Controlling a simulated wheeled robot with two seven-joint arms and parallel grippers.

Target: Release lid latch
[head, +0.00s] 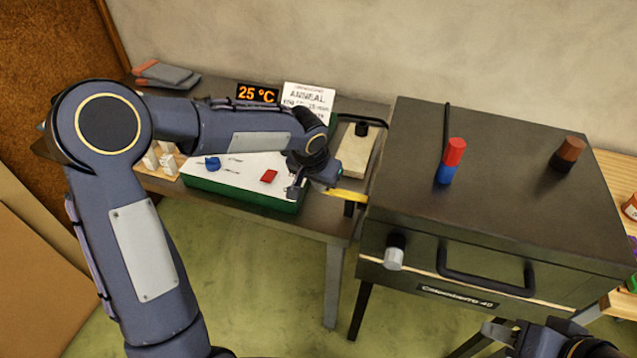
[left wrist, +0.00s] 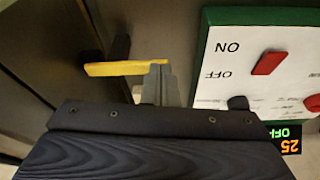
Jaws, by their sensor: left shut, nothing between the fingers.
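The dark kiln-like box (head: 520,180) stands at the right, its top flat and shut. A yellow lever (head: 348,195) sticks out to the left from its left side; it also shows in the left wrist view (left wrist: 112,69), lying roughly level there. My left gripper (head: 301,188) is at the lever's free end, between the box and the control panel. In the left wrist view its fingers (left wrist: 158,82) are shut, with nothing between them, right at the lever's tip. I cannot tell whether they touch it. My right gripper (head: 488,336) is open and empty, low in front of the box.
A green-edged white control panel (head: 245,205) with a red switch (head: 269,176) and blue knob (head: 212,163) lies just left of my left gripper. A black handle (head: 485,285) and a grey-tipped knob (head: 394,258) jut from the box's front. A red-and-blue peg (head: 451,160) stands on top.

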